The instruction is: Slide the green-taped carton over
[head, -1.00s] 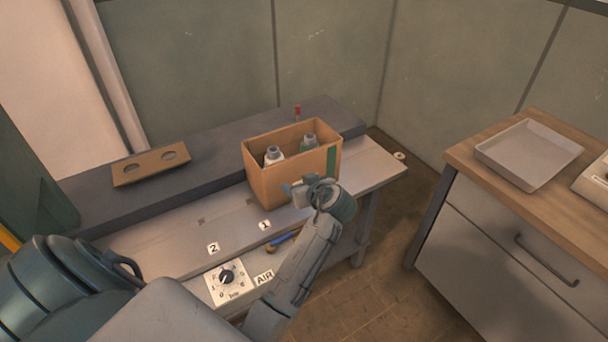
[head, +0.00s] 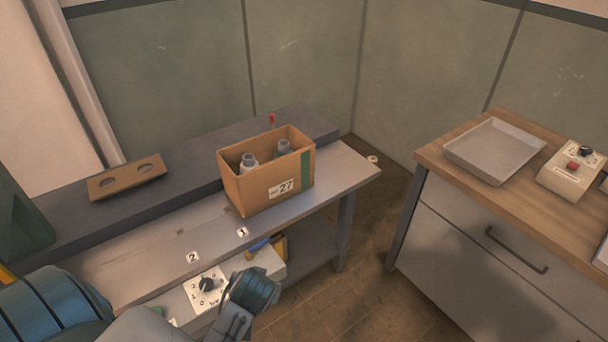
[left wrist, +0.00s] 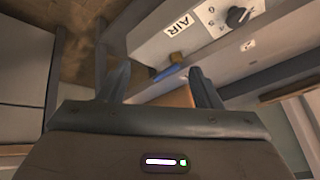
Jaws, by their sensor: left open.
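The brown open-topped carton (head: 240,190) stands upright on the bench in the head view. It has a green tape strip (head: 307,168) down its right corner and a label reading 27. In the left wrist view my left gripper (left wrist: 158,75) is open, with nothing gripped. An orange-brown surface, perhaps the carton, shows between its fingers. My right gripper is not in view.
The bench (head: 345,176) has plates marked 1 and 2, and a raised dark ledge behind holding a two-hole brown block (head: 127,180). A knob panel (head: 204,286) and a blue-handled item (head: 262,243) sit below its front. A wooden-topped cabinet at right holds a tray (head: 494,151) and a button box (head: 572,168).

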